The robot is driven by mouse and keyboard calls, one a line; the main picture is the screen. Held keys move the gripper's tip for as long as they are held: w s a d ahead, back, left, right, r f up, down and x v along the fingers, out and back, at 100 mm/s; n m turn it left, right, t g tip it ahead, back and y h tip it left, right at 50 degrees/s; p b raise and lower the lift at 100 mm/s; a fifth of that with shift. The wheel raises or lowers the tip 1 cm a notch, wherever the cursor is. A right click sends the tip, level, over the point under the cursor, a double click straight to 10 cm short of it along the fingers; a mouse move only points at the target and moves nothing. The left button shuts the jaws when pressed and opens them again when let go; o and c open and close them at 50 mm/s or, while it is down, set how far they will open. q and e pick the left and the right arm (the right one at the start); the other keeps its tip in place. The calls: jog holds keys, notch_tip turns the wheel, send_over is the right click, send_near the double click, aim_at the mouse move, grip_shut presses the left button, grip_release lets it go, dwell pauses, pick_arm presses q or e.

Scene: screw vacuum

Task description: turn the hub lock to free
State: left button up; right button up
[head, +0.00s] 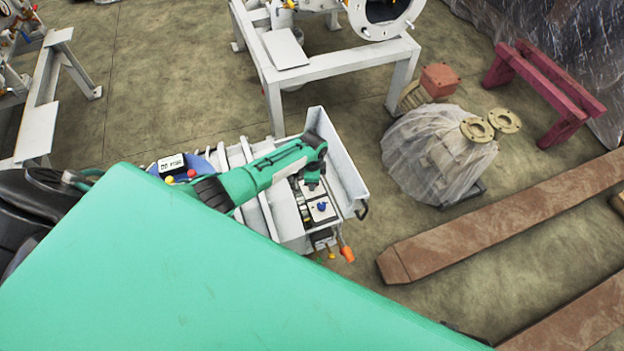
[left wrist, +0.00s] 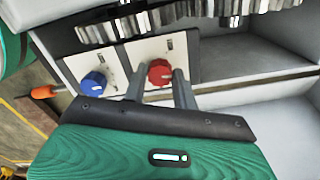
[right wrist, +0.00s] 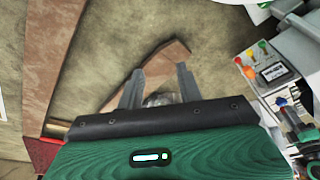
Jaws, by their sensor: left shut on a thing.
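A red round knob (left wrist: 160,72) sits on a white panel plate (left wrist: 194,48) in the left wrist view. My left gripper (left wrist: 160,76) has one finger on each side of it and is shut on it. In the head view my left gripper (head: 311,179) points down at the machine and hides the red knob. My right gripper (right wrist: 158,82) is open and empty above the floor.
Grey trough walls (head: 345,160) rise close beside the left gripper. An orange handle (head: 347,254) sticks out at the machine's front. A wrapped bundle (head: 430,150), rusty beams (head: 500,220) and a red stand (head: 545,90) are on the floor to the right. A white frame (head: 330,70) stands behind.

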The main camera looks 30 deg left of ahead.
pick_arm(q)
jog(key=m, duration=0.3)
jog(key=shift+m, duration=1.3)
jog(key=shift+m+b, duration=0.35)
jog(key=shift+m, duration=1.75)
pick_arm(e)
jog(key=shift+v, duration=0.8)
jog(key=shift+w+r, duration=0.25)
jog(key=shift+w, duration=0.1)
pick_arm(q)
jog(key=o, duration=1)
pick_arm(e)
jog(key=shift+w+f, duration=0.1)
